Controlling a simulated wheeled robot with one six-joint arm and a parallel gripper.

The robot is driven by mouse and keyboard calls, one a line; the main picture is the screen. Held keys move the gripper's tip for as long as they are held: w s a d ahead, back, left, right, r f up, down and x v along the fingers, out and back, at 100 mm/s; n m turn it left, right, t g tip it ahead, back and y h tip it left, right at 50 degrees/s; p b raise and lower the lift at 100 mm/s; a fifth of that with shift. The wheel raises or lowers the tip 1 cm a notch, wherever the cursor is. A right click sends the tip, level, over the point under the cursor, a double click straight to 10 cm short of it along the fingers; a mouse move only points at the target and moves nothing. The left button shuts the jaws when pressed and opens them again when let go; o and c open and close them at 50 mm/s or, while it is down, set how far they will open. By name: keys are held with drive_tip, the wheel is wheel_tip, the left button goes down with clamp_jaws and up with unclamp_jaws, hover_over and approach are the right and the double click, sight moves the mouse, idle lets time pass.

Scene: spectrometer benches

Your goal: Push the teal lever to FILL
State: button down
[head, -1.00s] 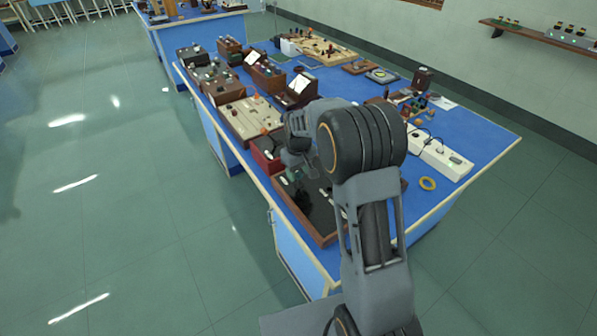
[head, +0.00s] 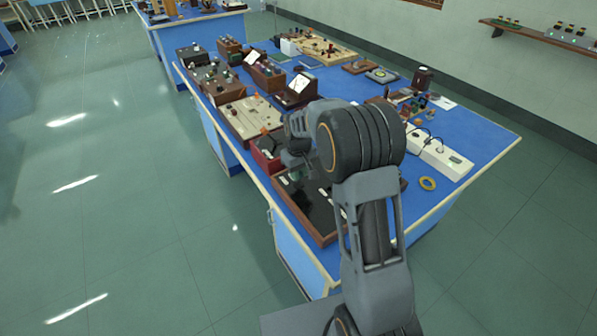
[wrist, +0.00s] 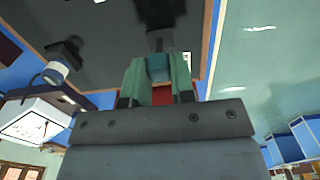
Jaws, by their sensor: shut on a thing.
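The teal lever's blocky grip (wrist: 158,68) shows between the green-lined fingers of my gripper (wrist: 158,82) in the wrist view. The fingers are shut on it. A dark post or block stands just beyond it, before the black panel. In the head view my gripper (head: 297,174) is low over the black panel (head: 318,208) in its brown wooden frame, and my arm hides part of it. The lever is too small and covered there to make out. I cannot read a FILL mark in either view.
A red box (head: 262,158) stands just behind the panel. A wooden board with pegs (head: 250,120) and several instruments crowd the blue bench beyond. The floor at left is clear.

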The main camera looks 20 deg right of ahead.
drive_tip(key=shift+w+d+y+p, duration=0.2)
drive_tip(key=shift+d+y+p, duration=0.3)
drive_tip(key=shift+y, duration=0.3)
drive_tip(key=shift+w+d+f+g+y, duration=0.2)
drive_tip(key=shift+d+g+y, duration=0.3)
drive_tip(key=shift+y, duration=0.45)
drive_tip(key=shift+w+d+f+g+y, duration=0.2)
drive_tip(key=shift+d+g+y, duration=0.3)
drive_tip(key=shift+y, duration=0.45)
drive_tip(key=shift+d, duration=0.15)
drive_tip(key=c, duration=1)
unclamp_jaws()
drive_tip(key=shift+o, duration=0.2)
drive_tip(key=shift+r+b, duration=0.1)
drive_tip(key=shift+b, duration=0.2)
drive_tip(key=v, duration=1.3)
drive_tip(key=shift+d+r, duration=0.2)
drive_tip(key=shift+r, duration=0.05)
drive_tip(key=shift+s, duration=0.1)
